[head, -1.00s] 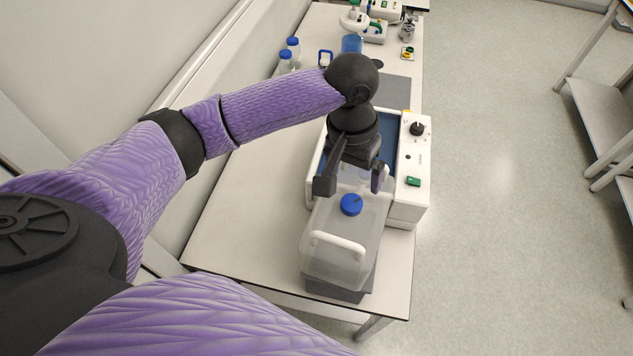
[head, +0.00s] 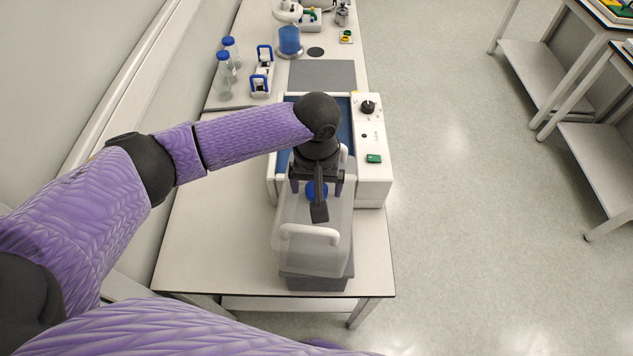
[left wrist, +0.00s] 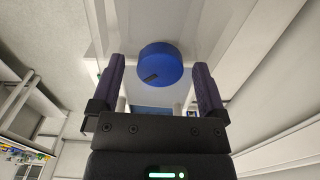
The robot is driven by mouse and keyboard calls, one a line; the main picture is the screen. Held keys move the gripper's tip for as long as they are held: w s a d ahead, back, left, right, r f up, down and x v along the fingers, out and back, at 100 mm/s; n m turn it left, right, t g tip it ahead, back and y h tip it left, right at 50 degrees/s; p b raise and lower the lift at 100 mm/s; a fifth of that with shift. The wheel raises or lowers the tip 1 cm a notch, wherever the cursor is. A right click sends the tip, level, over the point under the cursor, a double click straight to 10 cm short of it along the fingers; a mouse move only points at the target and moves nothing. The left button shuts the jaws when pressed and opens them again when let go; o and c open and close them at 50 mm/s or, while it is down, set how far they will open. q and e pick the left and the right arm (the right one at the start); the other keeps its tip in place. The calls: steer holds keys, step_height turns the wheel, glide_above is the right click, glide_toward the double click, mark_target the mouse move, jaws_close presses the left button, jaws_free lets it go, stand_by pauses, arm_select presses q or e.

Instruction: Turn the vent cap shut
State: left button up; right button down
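The blue vent cap (head: 312,190) sits on top of a translucent white container (head: 303,262) with a handle on its front. My left gripper (head: 317,192) is over the cap in the head view and partly hides it. In the left wrist view the round cap (left wrist: 160,62) lies between the two dark fingertips, with a gap on each side. A short dark mark shows on the cap's lower left. The left fingers are open and hold nothing. My right gripper is not in view.
A white device with a black knob (head: 368,107) and green switch (head: 374,158) stands close behind the container. Glass bottles with blue caps (head: 224,70) and a blue-and-white rack (head: 262,72) stand farther back. The bench front left (head: 200,250) is clear.

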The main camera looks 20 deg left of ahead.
arm_select(q)
steer(key=c, duration=1.2)
steer(key=shift+r+m+p, duration=0.2)
steer(key=shift+m+p, duration=0.4)
steer(key=shift+p, duration=0.35)
steer(key=m+p, duration=0.2)
steer(key=shift+p, duration=0.3)
steer(key=m+p, duration=0.2)
steer(key=m, duration=0.1)
steer(key=shift+f+m+p, duration=0.15)
steer(key=shift+m+p, duration=0.45)
steer(key=shift+m, duration=1)
steer(key=o, duration=1.3)
